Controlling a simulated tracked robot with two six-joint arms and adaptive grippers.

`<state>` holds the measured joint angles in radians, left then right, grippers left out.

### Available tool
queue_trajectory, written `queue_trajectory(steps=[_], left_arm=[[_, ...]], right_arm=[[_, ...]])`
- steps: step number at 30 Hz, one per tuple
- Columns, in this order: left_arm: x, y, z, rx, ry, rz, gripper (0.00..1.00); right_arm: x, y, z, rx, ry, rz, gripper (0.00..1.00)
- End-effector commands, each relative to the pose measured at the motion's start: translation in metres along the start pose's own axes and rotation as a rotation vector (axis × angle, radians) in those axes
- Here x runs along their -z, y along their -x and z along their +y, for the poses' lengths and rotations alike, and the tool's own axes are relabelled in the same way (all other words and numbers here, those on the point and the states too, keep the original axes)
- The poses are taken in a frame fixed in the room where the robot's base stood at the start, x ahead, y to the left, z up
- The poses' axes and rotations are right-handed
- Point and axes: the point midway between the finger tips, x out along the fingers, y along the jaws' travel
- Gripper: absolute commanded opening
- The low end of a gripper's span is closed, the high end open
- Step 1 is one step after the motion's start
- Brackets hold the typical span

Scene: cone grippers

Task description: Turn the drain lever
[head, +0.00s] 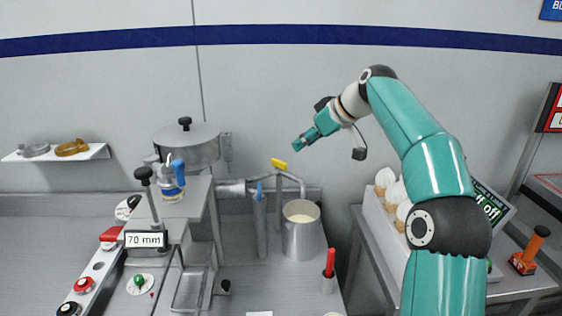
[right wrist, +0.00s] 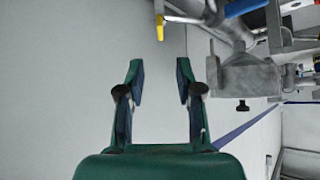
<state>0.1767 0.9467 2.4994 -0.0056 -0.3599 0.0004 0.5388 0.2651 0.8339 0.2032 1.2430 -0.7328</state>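A yellow lever (head: 279,164) sits on top of the grey pipework beside the machine; it also shows in the right wrist view (right wrist: 160,28). A blue lever (head: 259,190) is on the same pipework, lower and to the left, and a blue handle (right wrist: 245,7) shows at the top of the wrist view. The frames do not say which is the drain lever. My right gripper (head: 298,146) is above and slightly right of the yellow lever, apart from it. In the wrist view its fingers (right wrist: 160,82) are spread with nothing between them. My left gripper is out of view.
A metal jug (head: 300,240) with pale contents stands below the pipe end. A lidded pot (head: 187,146) tops the machine at left. A red-handled tool (head: 329,268) stands front right of the jug. White cones (head: 385,178) fill a rack at right.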

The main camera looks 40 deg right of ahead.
Motion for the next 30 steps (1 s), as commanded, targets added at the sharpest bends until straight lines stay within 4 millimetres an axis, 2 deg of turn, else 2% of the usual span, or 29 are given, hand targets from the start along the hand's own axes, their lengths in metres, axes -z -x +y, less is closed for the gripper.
queue_trajectory(steps=[1, 6, 15, 21, 30], left_arm=[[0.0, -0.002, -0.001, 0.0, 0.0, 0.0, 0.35], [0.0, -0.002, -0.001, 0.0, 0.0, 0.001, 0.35], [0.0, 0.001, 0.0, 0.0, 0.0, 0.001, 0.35], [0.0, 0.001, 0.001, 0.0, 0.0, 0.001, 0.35], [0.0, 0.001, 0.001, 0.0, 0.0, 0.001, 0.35]], right_arm=[[-0.001, -0.014, -0.001, 0.005, 0.001, -0.004, 0.35], [0.0, -0.051, -0.002, 0.004, 0.002, -0.003, 0.35], [0.001, -0.103, -0.002, 0.003, 0.002, -0.002, 0.35], [0.002, -0.117, -0.002, 0.002, 0.002, 0.0, 0.35], [0.002, -0.118, -0.002, 0.002, 0.002, 0.0, 0.34]])
